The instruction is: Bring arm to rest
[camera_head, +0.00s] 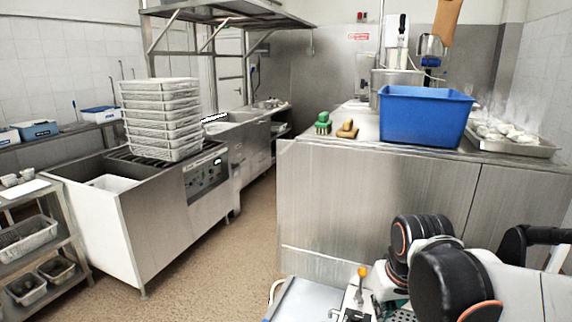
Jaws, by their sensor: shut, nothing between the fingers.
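My arm shows at the bottom right, folded low with black rounded joints and white links, in front of the steel counter (370,200). I cannot make out the fingers of my gripper in this view. A stack of several white perforated baskets (162,112) stands on the steel unit (165,215) at the left, apart from my arm.
A blue bin (424,117) stands on the counter, with a green brush (323,123) and a brown brush (347,129) to its left. A metal tray (512,143) is at the right. A shelf rack (30,245) stands far left. Floor (215,270) between units is clear.

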